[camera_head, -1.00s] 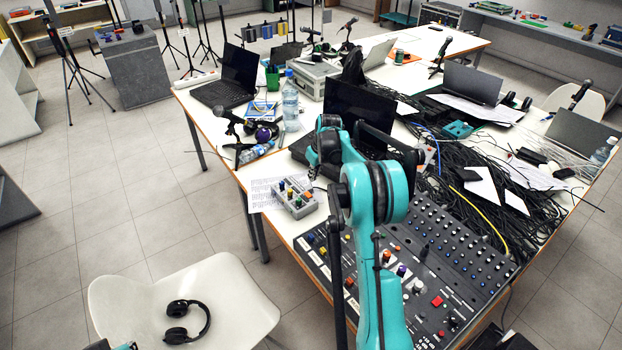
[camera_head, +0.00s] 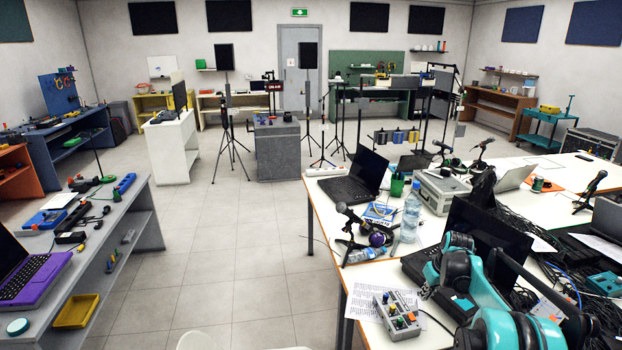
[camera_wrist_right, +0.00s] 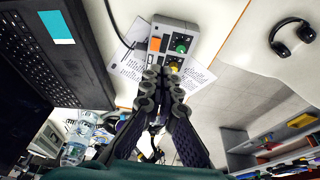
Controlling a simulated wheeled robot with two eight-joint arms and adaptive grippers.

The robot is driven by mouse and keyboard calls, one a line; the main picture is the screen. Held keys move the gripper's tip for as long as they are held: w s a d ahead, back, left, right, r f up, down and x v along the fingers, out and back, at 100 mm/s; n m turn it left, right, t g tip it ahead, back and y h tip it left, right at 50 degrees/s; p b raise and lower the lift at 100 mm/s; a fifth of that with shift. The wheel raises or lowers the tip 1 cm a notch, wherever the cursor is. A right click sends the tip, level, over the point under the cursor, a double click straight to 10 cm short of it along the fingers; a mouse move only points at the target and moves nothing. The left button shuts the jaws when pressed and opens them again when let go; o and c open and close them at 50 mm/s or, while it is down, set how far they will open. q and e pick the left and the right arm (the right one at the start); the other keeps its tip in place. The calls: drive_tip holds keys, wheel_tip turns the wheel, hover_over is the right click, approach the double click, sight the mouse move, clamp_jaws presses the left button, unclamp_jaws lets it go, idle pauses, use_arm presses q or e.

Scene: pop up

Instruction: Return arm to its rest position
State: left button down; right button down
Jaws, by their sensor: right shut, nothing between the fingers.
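My right arm (camera_head: 500,325), teal and black, comes up from the bottom edge at the lower right of the head view, bent over the table in front of a black laptop. My right gripper (camera_wrist_right: 163,95) shows in the right wrist view with its dark fingers together and empty. A small grey box with coloured knobs (camera_wrist_right: 172,45) lies beyond the fingertips there, apart as far as I can tell. In the head view the box (camera_head: 399,317) sits on a printed sheet left of my arm. My left gripper is out of view.
The white table (camera_head: 335,215) holds laptops, a water bottle (camera_head: 411,212), a microphone stand (camera_head: 350,232) and many cables. Headphones (camera_wrist_right: 291,35) lie on a white chair. A grey bench (camera_head: 125,215) with a purple laptop (camera_head: 35,277) stands at left.

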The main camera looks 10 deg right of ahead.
drive_tip(key=s+a+r+t, duration=0.2)
drive_tip(key=s+a+r, duration=1)
drive_tip(key=s+a, duration=0.4)
drive_tip(key=s+a+f, duration=0.2)
drive_tip(key=s+a, duration=0.2)
drive_tip(key=s, duration=0.4)
drive_tip(key=s+a+f+m+t, duration=0.1)
drive_tip(key=s+a+f, duration=0.1)
drive_tip(key=s+a, duration=0.3)
drive_tip(key=s, duration=0.3)
drive_tip(key=shift+a+t, duration=0.2)
drive_tip(key=shift+t, duration=0.1)
drive_tip(key=c, duration=1.4)
unclamp_jaws()
drive_tip(key=shift+s+a+f, duration=0.1)
drive_tip(key=shift+s+f, duration=0.1)
drive_tip(key=shift+s, duration=0.1)
drive_tip(key=shift+c, duration=0.7)
